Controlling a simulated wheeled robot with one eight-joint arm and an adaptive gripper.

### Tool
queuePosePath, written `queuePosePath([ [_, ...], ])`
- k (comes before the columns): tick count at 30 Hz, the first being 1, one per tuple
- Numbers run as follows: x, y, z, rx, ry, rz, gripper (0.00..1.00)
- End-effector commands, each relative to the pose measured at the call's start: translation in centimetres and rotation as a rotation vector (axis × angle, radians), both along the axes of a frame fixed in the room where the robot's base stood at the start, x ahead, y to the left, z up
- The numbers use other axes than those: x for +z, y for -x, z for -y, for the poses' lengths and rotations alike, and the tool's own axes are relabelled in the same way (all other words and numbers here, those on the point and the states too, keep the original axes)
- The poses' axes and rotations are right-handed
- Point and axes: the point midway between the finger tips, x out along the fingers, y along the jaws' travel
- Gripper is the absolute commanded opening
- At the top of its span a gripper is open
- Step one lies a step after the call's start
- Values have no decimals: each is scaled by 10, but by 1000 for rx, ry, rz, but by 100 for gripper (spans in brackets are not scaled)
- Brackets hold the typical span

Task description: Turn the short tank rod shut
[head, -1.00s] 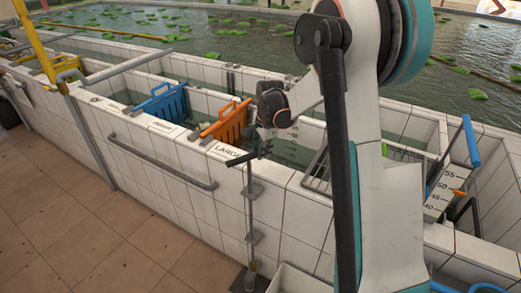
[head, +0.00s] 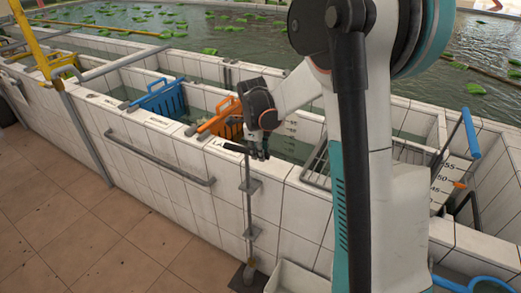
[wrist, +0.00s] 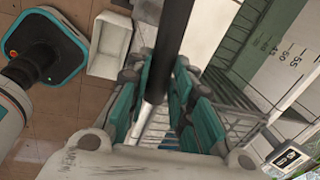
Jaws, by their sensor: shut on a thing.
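An upright grey rod (head: 248,205) stands against the outer face of the white tiled tank wall, held by brackets. A dark crossbar handle (head: 234,148) sits on its top near the wall's rim. My gripper (head: 259,154) is at the right end of this handle and is shut on it. In the wrist view, the dark handle bar (wrist: 158,75) runs down between the teal finger pads of my gripper (wrist: 164,105). The right end of the handle is hidden by the fingers in the head view. Lettering beginning "LA" shows on the rim behind the handle.
A blue gate (head: 160,98) and an orange gate (head: 222,120) stand in the water channel. A grey rail (head: 160,158) is fixed along the wall to the left. A white bin (head: 290,278) stands by the rod's foot. Tiled floor at left is clear.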

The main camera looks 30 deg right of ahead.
Motion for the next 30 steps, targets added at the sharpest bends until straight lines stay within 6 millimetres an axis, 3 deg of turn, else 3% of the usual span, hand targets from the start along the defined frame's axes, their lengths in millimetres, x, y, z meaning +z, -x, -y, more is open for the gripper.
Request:
queuePosePath([
  [9,0,3,-6,-129,-1,1,0],
  [26,0,4,-7,-160,-1,2,0],
  [27,0,4,-7,-160,-1,2,26],
  [29,0,4,-8,-160,-2,1,39],
  [30,0,4,-7,-160,-2,1,41],
])
